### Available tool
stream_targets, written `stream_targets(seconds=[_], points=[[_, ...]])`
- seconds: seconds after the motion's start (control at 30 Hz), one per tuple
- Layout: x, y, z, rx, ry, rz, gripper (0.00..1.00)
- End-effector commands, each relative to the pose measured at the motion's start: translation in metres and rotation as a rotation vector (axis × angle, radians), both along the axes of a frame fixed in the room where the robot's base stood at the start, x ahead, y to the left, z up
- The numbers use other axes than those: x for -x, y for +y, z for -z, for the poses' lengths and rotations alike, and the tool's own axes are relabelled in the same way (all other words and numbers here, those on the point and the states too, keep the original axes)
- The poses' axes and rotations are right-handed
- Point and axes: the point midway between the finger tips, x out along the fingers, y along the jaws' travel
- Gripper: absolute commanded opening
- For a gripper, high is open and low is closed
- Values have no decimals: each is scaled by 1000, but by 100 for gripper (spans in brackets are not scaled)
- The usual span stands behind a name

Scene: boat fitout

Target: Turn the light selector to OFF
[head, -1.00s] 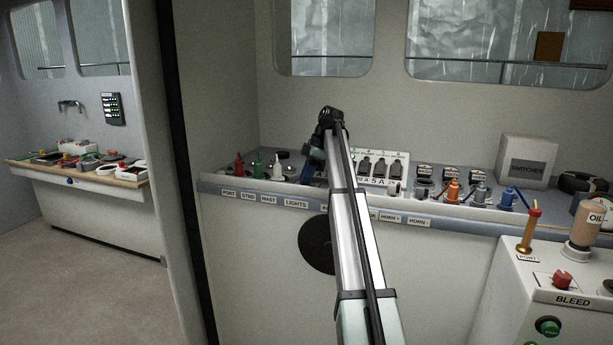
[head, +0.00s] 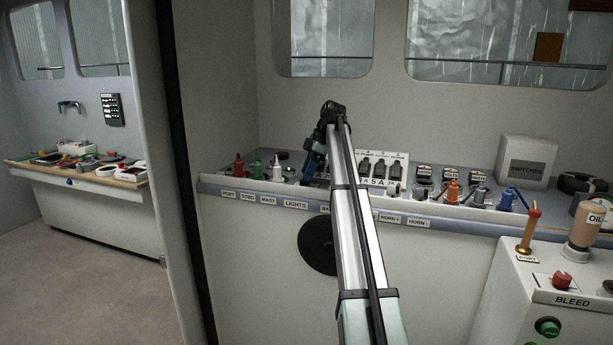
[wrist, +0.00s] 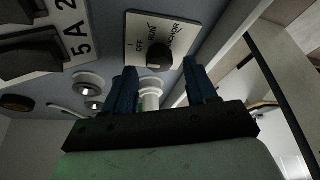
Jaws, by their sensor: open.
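The light selector (wrist: 159,56) is a dark round knob on a pale plate in the wrist view. The plate is lettered OFF, RUN and ANCHOR; I cannot tell which word the knob points to. My gripper (wrist: 159,66) is open, with one blue finger on each side of the knob's near side in this view. I cannot tell whether the fingers touch it. A white post shows between the fingers. In the head view my gripper (head: 312,168) is low over the console, behind the LIGHTS label (head: 295,203), with its fingertips hard to make out.
Red (head: 239,167), green (head: 257,167) and white (head: 277,166) lamps stand left of my gripper. The 5 A breaker panel (head: 378,167) is to its right, partly behind my arm. Orange and blue valves (head: 453,190) stand farther right. A raised lip edges the console front.

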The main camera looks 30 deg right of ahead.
Motion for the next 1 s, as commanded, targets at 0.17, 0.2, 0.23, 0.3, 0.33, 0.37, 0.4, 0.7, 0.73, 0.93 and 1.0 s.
stream_targets(seconds=[0.17, 0.2, 0.23, 0.3, 0.33, 0.37, 0.4, 0.7, 0.73, 0.93, 1.0], points=[[3, -11, -26, 0, -1, 1, 57], [4, -13, -31, 0, -1, 1, 57], [4, -15, -35, 1, -1, 2, 57], [5, -17, -43, 1, -3, 1, 57], [6, -18, -46, 1, -2, 1, 57], [6, -19, -47, 1, -2, 1, 57], [7, -19, -49, 0, -1, 0, 57], [8, -20, -50, 0, -1, 0, 57], [8, -20, -50, 0, -1, 0, 57], [7, -18, -50, -2, -1, -1, 57], [3, -10, -50, -10, -4, -3, 57]])
